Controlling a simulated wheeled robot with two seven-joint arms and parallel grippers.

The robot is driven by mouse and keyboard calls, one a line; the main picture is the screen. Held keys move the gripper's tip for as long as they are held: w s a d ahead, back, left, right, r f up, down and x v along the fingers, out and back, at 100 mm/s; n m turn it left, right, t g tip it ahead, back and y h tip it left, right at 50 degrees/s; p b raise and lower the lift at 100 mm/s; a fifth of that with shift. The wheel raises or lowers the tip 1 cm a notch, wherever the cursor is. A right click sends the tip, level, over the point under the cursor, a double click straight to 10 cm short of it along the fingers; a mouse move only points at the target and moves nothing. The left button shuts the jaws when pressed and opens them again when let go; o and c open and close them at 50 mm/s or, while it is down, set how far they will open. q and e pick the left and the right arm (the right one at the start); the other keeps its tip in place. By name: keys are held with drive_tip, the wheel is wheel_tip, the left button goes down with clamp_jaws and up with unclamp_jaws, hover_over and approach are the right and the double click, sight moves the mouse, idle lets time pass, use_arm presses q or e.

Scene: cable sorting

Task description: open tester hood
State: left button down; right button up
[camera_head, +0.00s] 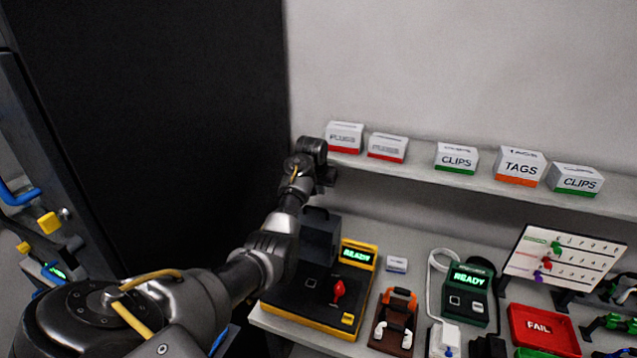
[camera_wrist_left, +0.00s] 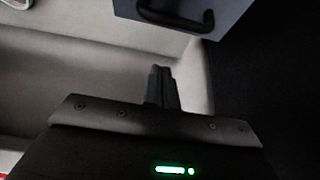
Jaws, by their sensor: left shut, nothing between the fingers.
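The tester (camera_head: 300,308) is a black unit with a yellow edge, a lit READY display (camera_head: 357,254) and a red lever (camera_head: 338,290). Its dark grey hood (camera_head: 319,238) is at the back left of the unit, partly hidden by my left arm. In the left wrist view a grey box face with a black bar handle (camera_wrist_left: 182,18), apparently the hood, is at the top. My left gripper (camera_head: 326,178) is above and behind the hood, near the shelf. Its fingertips (camera_wrist_left: 161,72) are together, empty and apart from the handle. My right gripper is not seen.
A wall shelf (camera_head: 420,174) with labelled boxes is close to the left gripper. A dark cabinet (camera_head: 170,120) stands at left. Right of the tester are an orange-and-brown holder (camera_head: 393,325), a green READY device (camera_head: 468,295) and a red FAIL tray (camera_head: 540,325).

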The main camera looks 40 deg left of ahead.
sight(319, 215)
use_arm(q)
drive_tip(key=s+f, duration=0.2)
drive_tip(key=f, duration=0.1)
drive_tip(key=shift+s+d+f, duration=0.1)
drive_tip(key=shift+d, duration=0.3)
drive_tip(key=shift+s, duration=0.15)
drive_tip(key=shift+f, duration=0.15)
